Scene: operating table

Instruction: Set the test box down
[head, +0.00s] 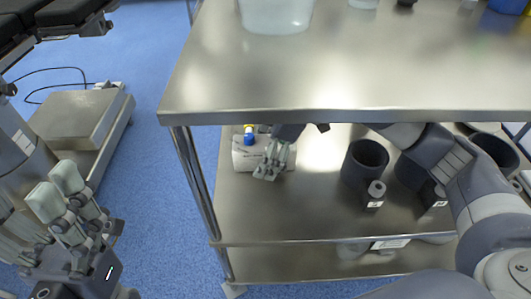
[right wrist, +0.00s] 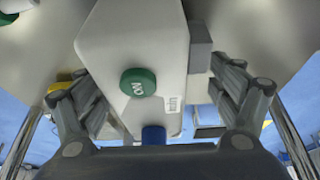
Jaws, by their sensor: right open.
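The test box (head: 243,160) is a white box with yellow and blue caps on top. It appears to rest on the lower shelf (head: 300,215) of the steel table, near the shelf's left side. My right gripper (head: 272,165) is at the box, partly in front of it. In the right wrist view the box (right wrist: 170,105) lies between the open fingers of the gripper (right wrist: 165,100). Its green knob (right wrist: 138,82) and blue knob (right wrist: 153,134) show there. My left gripper (head: 57,190) is empty and open at the lower left, away from the table.
The steel table top (head: 330,70) overhangs the shelf and hides its back part. A dark cup-like container (head: 365,160) stands on the shelf right of the box, close to my right arm. The shelf is clear between them. A white tub (head: 276,12) stands on the table top.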

